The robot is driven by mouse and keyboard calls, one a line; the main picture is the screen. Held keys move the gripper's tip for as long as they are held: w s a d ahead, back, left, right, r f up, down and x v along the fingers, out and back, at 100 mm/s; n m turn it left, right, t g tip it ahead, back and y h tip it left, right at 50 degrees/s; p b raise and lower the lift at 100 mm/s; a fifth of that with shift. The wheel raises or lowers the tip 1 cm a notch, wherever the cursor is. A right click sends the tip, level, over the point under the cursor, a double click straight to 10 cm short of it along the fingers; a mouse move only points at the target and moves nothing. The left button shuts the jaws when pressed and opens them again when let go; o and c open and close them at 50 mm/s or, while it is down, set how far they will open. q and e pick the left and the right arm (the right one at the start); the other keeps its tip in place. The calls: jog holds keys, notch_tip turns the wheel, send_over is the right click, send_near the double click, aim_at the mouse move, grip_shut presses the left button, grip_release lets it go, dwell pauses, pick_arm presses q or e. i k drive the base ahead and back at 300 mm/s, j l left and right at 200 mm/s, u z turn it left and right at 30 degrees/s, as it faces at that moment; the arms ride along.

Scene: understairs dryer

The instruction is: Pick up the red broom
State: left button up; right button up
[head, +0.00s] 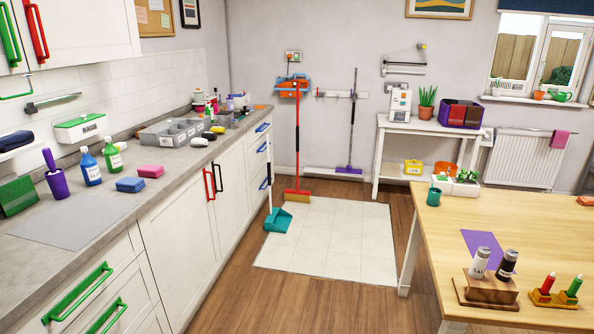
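The red broom (297,143) stands upright against the back wall, left of the middle of the head view. Its long red handle rises to an orange holder (293,84) on the wall. Its red head with yellowish bristles (297,195) is at floor level, by the far edge of a white tiled patch. Neither of my grippers shows in the head view.
A teal dustpan (278,220) with a long pale handle stands by the left cabinets, in front of the broom. A purple mop (351,130) hangs to its right. The white floor patch (330,240) is clear. A wooden table (520,220) fills the right front.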

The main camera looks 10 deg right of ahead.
aim_at(297, 196)
jog(key=i+z, duration=0.25)
jog(key=i, duration=0.65)
jog(key=i+j+z, duration=0.1)
jog(key=i+z, duration=0.2)
jog(key=i, duration=0.6)
jog(key=i+z, duration=0.15)
jog(key=i, duration=0.7)
jog(key=i+z, duration=0.15)
jog(key=i, duration=2.4)
